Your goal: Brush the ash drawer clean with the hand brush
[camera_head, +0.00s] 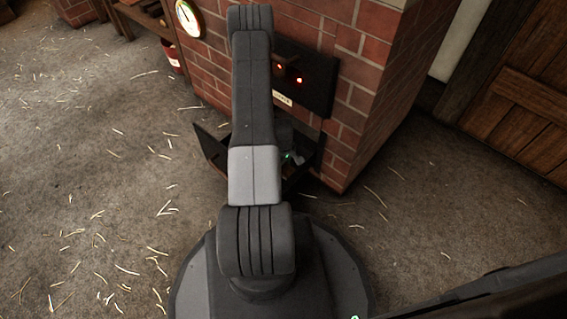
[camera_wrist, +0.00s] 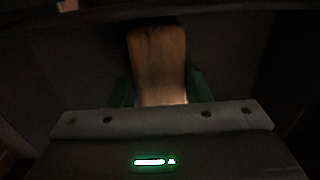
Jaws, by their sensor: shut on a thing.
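The hand brush (camera_wrist: 157,58) shows in the wrist view as a pale wooden piece. My gripper (camera_wrist: 160,95) is shut on it, with dark green fingers on either side of the wood. The bristles do not show. Dark surfaces surround the brush in the wrist view. In the head view the ash drawer (camera_head: 211,148) is a dark open box low at the front of the brick furnace. My arm covers most of it, and its inside and any ash cannot be made out. My gripper is mostly hidden behind my arm there, at the drawer.
The brick furnace (camera_head: 368,75) stands right behind the drawer, with a dark front plate (camera_head: 318,85) and small glowing red spots. A round dial (camera_head: 188,18) and a red can (camera_head: 173,57) are at upper left. Straw litters the open floor at left. A wooden door (camera_head: 530,110) is at right.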

